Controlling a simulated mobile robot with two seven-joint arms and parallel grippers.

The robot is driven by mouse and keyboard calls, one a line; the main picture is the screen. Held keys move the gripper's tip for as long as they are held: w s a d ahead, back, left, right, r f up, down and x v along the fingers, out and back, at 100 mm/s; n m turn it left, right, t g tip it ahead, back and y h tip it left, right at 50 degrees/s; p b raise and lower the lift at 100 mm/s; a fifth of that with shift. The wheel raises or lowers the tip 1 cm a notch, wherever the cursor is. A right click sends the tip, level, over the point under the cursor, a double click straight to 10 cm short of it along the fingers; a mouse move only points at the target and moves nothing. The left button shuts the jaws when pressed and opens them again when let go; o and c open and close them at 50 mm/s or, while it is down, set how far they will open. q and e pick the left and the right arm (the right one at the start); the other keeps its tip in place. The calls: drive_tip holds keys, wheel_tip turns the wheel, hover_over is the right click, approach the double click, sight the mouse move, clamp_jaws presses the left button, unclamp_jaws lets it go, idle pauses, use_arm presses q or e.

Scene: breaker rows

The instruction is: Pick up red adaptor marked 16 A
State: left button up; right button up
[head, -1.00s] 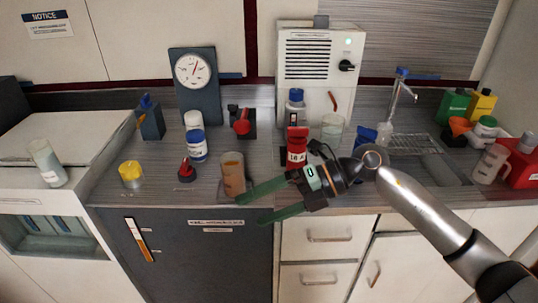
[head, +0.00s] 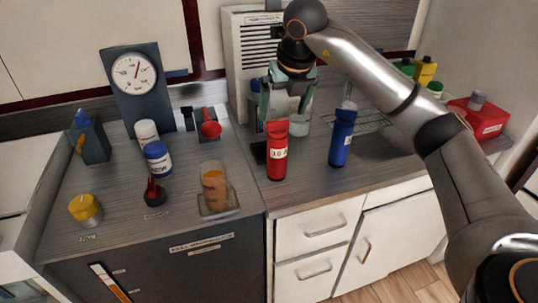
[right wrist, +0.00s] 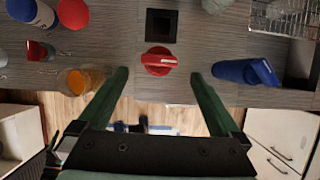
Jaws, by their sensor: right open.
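The red adaptor (head: 277,152) stands upright on the grey counter, with a white label reading 16 A on its front. In the right wrist view I see the top of the red adaptor (right wrist: 158,60) from above. My right gripper (head: 287,108) points down, open and empty, just above and behind the adaptor in the head view. In the wrist view its green fingers (right wrist: 158,76) spread to either side, with the adaptor between their lines near the tips. I see no contact. My left gripper is not in view.
A blue adaptor (head: 342,138) stands to the right. A black square socket (right wrist: 161,25) lies beside the red adaptor. To the left are a brown-filled beaker (head: 214,187), a blue-labelled jar (head: 158,160), a small red-and-black piece (head: 154,193) and a yellow knob (head: 85,208).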

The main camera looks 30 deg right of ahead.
sight(278, 129)
drive_tip(key=x, duration=1.1)
drive_tip(key=shift+a, duration=0.15)
drive_tip(key=shift+c, duration=0.2)
clamp_jaws()
drive_tip(key=shift+r, duration=0.15)
